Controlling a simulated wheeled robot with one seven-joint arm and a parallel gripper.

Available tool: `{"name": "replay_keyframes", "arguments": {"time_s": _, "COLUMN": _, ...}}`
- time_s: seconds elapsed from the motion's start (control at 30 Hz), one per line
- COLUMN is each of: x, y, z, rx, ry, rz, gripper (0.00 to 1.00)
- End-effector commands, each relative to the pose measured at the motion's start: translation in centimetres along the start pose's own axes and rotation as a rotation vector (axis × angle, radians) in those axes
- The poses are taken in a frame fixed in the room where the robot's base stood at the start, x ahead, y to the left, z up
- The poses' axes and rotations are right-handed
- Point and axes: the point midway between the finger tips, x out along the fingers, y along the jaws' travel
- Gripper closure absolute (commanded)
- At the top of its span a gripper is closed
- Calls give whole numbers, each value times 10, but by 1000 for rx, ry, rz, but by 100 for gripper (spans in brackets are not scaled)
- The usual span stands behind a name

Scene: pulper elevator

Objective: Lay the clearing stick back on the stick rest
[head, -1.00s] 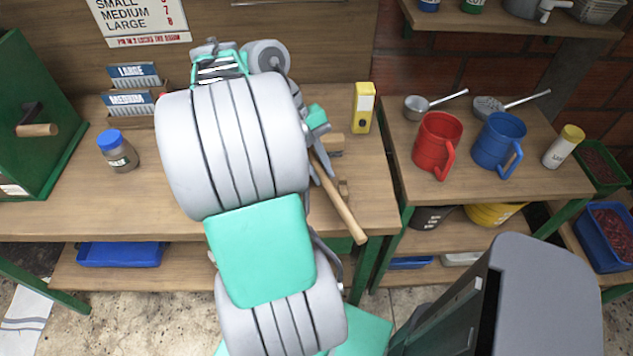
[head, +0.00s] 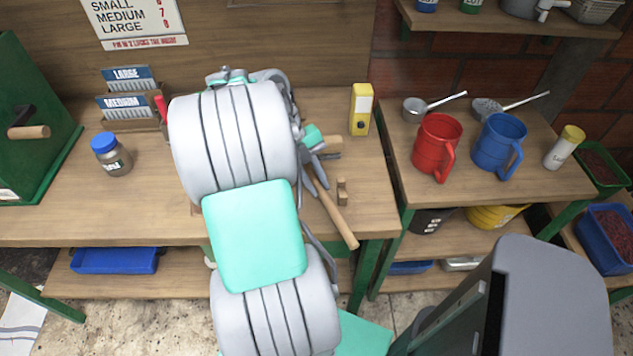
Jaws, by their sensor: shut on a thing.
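Small wooden blocks, which look like the stick rest (head: 342,192), stand just right of the stick. Another wooden piece (head: 331,147) shows behind the fingers. The stick appears beside the near block, not on it; its height above the bench is unclear.
A yellow box (head: 361,109) stands behind the blocks. A blue-lidded jar (head: 111,154) and card holders (head: 127,105) are on the left. A red jug (head: 437,148) and blue jug (head: 499,145) stand on the right-hand table. The bench's front right is clear.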

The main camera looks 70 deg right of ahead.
Motion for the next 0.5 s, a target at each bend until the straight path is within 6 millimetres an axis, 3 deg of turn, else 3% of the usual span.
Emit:
{"name": "replay_keyframes", "arguments": {"time_s": 0.33, "x": 5, "y": 2, "z": 2, "rx": 0, "ry": 0, "rz": 0, "gripper": 100}}
{"name": "replay_keyframes", "arguments": {"time_s": 0.37, "x": 5, "y": 2, "z": 2, "rx": 0, "ry": 0, "rz": 0, "gripper": 79}}
{"name": "replay_keyframes", "arguments": {"time_s": 0.5, "x": 5, "y": 2, "z": 2, "rx": 0, "ry": 0, "rz": 0, "gripper": 68}}
